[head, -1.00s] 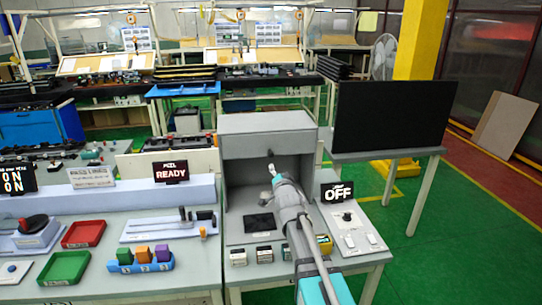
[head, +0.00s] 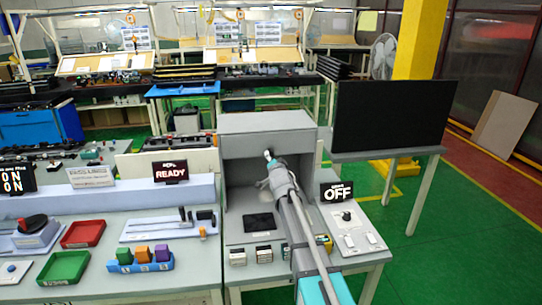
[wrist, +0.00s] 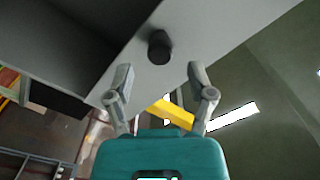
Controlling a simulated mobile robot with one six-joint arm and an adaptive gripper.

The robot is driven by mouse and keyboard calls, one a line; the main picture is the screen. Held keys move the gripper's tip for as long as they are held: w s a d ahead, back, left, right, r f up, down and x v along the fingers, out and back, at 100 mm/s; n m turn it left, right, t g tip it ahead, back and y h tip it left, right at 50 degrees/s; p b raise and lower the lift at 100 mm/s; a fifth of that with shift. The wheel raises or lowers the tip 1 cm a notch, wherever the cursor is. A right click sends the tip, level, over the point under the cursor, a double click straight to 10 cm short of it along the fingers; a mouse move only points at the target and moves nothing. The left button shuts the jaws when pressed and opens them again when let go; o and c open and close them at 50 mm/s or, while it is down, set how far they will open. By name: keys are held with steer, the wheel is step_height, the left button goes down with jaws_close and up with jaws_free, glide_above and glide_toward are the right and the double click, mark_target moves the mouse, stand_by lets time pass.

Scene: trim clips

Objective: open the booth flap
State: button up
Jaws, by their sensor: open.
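The grey booth (head: 230,168) stands on the workbench, with a flap panel (head: 242,145) across the upper part of its front and an open dark space below. A dark round knob (wrist: 160,47) sticks out of the flap, seen in the wrist view on the pale panel (wrist: 190,25). My gripper (wrist: 159,76) is open and empty. Its two fingers are spread to either side just short of the knob, and no contact shows. In the head view my gripper (head: 268,156) is in front of the flap's lower part and largely hides the knob.
An OFF sign (head: 337,192) and a switch panel (head: 353,228) stand right of my arm. A black screen (head: 390,118) stands at the right.

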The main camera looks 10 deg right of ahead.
mark_target(271, 154)
steer(key=shift+w, duration=1.8)
jaws_close()
